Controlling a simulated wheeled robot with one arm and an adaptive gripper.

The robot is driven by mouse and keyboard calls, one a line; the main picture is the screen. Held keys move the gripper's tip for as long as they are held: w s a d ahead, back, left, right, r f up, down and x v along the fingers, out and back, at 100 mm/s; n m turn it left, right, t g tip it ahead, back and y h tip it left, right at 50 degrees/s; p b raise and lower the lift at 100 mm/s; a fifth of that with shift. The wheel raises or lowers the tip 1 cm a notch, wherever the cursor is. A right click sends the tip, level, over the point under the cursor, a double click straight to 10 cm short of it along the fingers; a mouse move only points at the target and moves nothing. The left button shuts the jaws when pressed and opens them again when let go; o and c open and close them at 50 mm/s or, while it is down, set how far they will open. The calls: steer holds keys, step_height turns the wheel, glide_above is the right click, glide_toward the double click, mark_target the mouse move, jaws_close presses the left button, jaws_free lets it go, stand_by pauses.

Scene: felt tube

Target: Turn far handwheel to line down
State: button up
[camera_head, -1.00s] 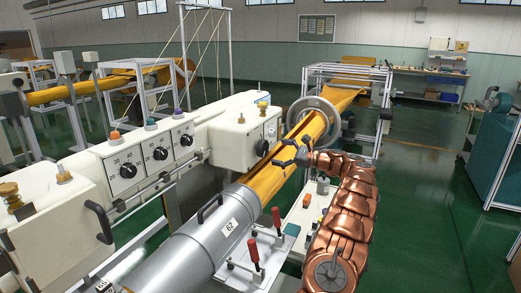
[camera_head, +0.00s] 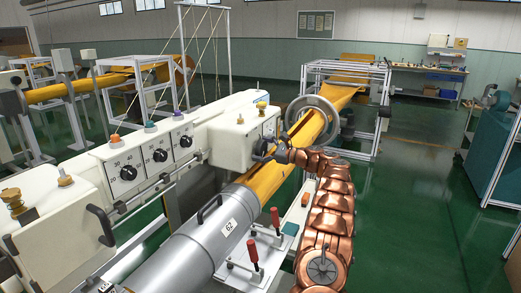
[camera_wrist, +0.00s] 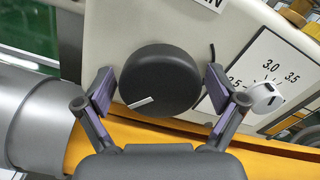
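The far handwheel is a round black knob (camera_wrist: 160,75) on the white housing (camera_wrist: 230,38) in the wrist view. A short white line on its rim (camera_wrist: 142,102) sits at the lower left of the knob. My gripper (camera_wrist: 158,84) has one finger on each side of the knob, close to its rim and apart from each other. I cannot tell whether the pads touch it. In the head view my gripper (camera_head: 264,151) is at the right face of the white box (camera_head: 235,138) and mostly hides the handwheel.
A scale plate (camera_wrist: 285,72) with a small silver knob (camera_wrist: 262,97) is right of the handwheel. The yellow felt tube (camera_head: 268,180) runs below, into a grey cylinder (camera_head: 190,255). Red-handled clamps (camera_head: 275,218) stand nearby. Green floor (camera_head: 415,200) is clear on the right.

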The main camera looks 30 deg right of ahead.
steer(key=c, duration=0.9)
steer(key=shift+c, duration=0.2)
steer(key=shift+f+n+b, duration=0.15)
steer(key=shift+n+b, duration=0.15)
steer(key=shift+b, duration=0.2)
steer(key=shift+n+b, duration=0.95)
steer(key=shift+n, duration=0.05)
steer(key=shift+n+b, duration=1.35)
steer(key=shift+n, duration=0.95)
steer(key=o, duration=1.2)
steer(key=shift+c, duration=0.2)
